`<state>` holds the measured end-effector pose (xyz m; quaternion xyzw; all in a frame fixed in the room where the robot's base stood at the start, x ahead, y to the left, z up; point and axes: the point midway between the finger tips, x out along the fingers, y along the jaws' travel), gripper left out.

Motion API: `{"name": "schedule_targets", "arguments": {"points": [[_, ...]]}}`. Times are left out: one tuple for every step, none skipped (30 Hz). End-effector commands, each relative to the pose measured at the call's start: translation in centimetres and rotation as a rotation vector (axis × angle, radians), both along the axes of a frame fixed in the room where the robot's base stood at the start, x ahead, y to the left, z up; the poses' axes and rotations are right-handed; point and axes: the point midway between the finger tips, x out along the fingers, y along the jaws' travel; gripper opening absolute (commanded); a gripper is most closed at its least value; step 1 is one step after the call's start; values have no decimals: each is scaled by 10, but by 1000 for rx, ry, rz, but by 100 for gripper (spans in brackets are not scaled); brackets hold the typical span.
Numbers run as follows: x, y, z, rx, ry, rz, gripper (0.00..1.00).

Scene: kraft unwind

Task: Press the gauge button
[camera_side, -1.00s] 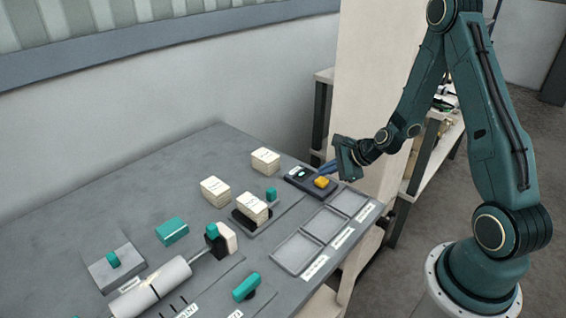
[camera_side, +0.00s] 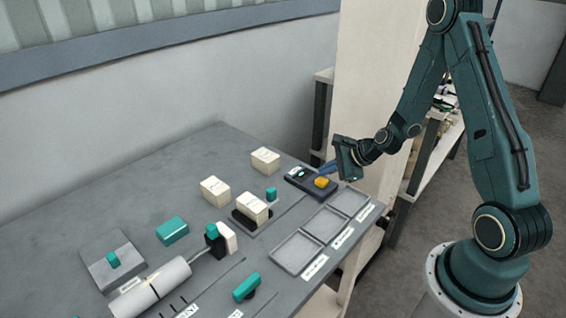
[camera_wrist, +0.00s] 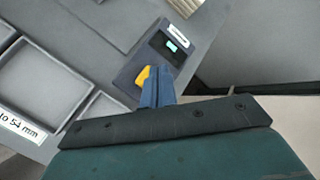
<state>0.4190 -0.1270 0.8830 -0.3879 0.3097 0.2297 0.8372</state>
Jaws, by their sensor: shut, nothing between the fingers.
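The gauge (camera_side: 300,180) is a dark box near the table's far right corner, with a small lit cyan display and a yellow button (camera_side: 321,182). In the wrist view the gauge (camera_wrist: 141,67) lies just beyond my fingers, and the yellow button (camera_wrist: 143,76) shows at the left side of the fingertips, partly hidden by them. My gripper (camera_side: 326,168) is shut and empty, its blue fingers at or just above the button. It also shows in the wrist view (camera_wrist: 158,75). I cannot tell whether the fingertips touch the button.
Grey trays (camera_side: 299,253) with labels line the table's right edge. Cream blocks (camera_side: 265,160) stand left of the gauge. A white roll (camera_side: 150,288), teal knobs and a teal block (camera_side: 172,230) sit at the front left. The back left of the table is clear.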

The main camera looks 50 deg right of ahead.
Motion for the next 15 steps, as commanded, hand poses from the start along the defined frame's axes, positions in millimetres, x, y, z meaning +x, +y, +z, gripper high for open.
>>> {"name": "schedule_targets", "arguments": {"points": [[0,0,0,0,0,0,0],[0,0,0,0,0,0,0],[0,0,0,0,0,0,0],[0,0,-1,0,0,0,0],[0,0,-1,0,0,0,0],[0,0,-2,0,0,0,0],[0,0,-3,0,0,0,0],[0,0,-4,0,0,0,0],[0,0,-5,1,1,0,0],[0,0,-6,1,1,0,0],[0,0,-6,0,1,1,0],[0,0,-7,0,0,0,0],[0,0,-8,0,0,0,0],[0,0,-8,0,0,0,0],[0,0,-8,0,0,0,0]]}}
